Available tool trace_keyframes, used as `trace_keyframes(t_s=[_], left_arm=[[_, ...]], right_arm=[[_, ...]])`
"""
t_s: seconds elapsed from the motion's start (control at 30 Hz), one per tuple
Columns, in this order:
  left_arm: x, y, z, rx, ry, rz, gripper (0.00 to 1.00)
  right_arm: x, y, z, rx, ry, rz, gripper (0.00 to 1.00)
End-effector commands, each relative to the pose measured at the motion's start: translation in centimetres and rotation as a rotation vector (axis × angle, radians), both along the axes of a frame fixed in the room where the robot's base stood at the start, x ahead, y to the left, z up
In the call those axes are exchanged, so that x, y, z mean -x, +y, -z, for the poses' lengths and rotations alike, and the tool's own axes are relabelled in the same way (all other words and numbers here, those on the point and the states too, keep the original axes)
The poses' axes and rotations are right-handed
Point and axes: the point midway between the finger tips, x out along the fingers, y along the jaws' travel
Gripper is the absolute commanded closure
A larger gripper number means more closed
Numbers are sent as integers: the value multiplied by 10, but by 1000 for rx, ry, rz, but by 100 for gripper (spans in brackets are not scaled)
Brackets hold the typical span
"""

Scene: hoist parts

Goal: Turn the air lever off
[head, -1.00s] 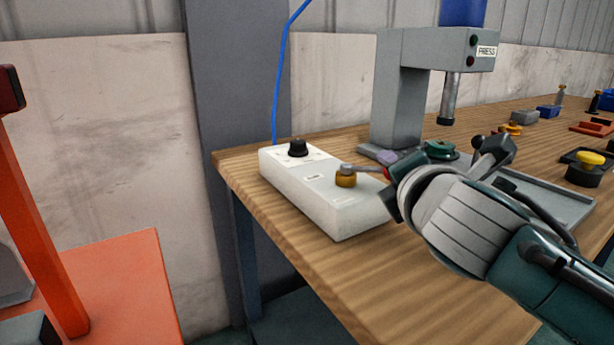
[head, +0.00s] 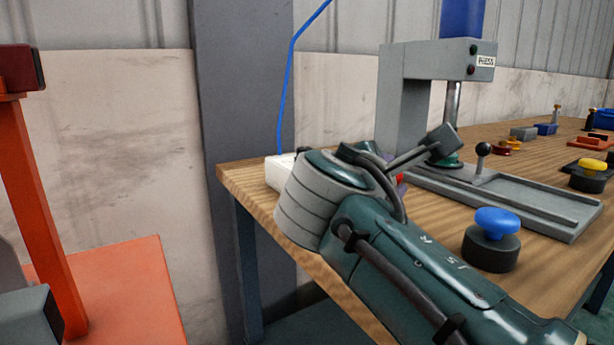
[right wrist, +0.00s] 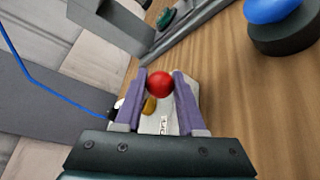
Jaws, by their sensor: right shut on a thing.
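The air lever's red ball knob (right wrist: 159,84) sits between the purple fingers of my right gripper (right wrist: 159,77) in the right wrist view, and the gripper is shut on it. Beyond the knob are the lever's brass pivot (right wrist: 149,105) and the white control box (right wrist: 152,124). In the head view my right wrist covers most of the white box (head: 276,174), leaving only its back left corner in sight. The lever's arm and its angle are hidden there. My left gripper is not in view.
The grey press (head: 404,100) stands behind my right wrist, with a grey slide base (head: 530,205) to its right. A blue-topped knob (head: 492,240) stands close to my right forearm. A blue hose (head: 287,85) rises behind the box. An orange frame (head: 110,290) is at left.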

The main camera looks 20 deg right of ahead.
Motion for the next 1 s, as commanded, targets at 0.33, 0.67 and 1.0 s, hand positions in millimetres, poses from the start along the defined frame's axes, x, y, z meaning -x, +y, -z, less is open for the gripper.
trace_keyframes(t_s=[0.33,0.67,1.0], left_arm=[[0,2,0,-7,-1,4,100],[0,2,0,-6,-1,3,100],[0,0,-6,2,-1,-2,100]], right_arm=[[0,-1,1,1,2,2,59],[0,0,1,0,2,2,31],[12,13,-4,-1,3,-1,31]])
